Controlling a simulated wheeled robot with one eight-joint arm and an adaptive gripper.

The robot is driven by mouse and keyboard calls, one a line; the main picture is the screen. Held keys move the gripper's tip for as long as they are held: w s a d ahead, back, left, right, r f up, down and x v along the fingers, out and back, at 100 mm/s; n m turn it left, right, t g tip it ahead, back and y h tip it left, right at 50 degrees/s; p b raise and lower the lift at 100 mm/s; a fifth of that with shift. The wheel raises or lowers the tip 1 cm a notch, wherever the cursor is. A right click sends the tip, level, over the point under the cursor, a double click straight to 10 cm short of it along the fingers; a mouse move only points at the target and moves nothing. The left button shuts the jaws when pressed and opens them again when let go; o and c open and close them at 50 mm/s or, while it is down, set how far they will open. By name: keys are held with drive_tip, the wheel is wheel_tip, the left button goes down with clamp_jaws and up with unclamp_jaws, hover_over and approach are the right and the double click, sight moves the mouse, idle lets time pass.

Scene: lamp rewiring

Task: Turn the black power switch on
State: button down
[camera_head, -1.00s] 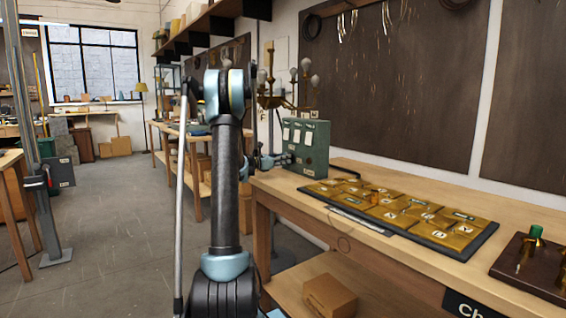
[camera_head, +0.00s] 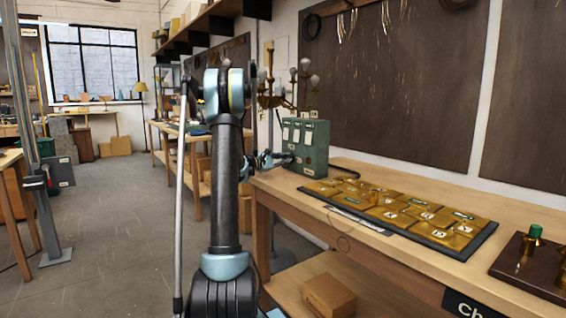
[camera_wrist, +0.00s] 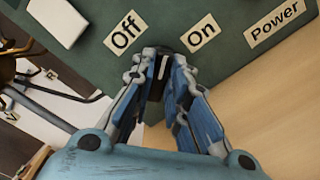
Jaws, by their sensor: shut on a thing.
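The black power switch (camera_wrist: 157,84) is on the lower part of the green box's face, between my gripper's fingertips in the wrist view. The green box (camera_head: 313,145) stands on the workbench in the head view. Its labels "Off" (camera_wrist: 125,34), "On" (camera_wrist: 202,33) and "Power" (camera_wrist: 278,22) show in the wrist view. My gripper (camera_wrist: 167,62) is shut on the switch, its blue-padded fingers on either side. Much of the switch is hidden by the fingers, and I cannot tell its exact position. In the head view my gripper (camera_head: 284,160) reaches the box's left side.
The workbench (camera_head: 440,208) holds a dark tray (camera_head: 484,239) of brass compartments right of the box, and a brown board (camera_head: 522,284) at the right end. A brass lamp with several bulbs (camera_head: 292,82) stands behind the box. Open floor lies to the left.

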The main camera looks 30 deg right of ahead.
drive_tip(key=m, duration=0.3)
drive_tip(key=shift+f+m, duration=0.15)
drive_tip(key=shift+m, duration=0.15)
drive_tip(key=shift+f+m, duration=0.1)
drive_tip(key=shift+m, duration=1.5)
drive_tip(key=shift+s, duration=0.1)
drive_tip(key=c, duration=1.6)
unclamp_jaws()
drive_tip(key=shift+o, duration=0.2)
drive_tip(key=shift+a, duration=0.15)
drive_tip(key=a, duration=1.1)
drive_tip(key=shift+s+a, duration=0.4)
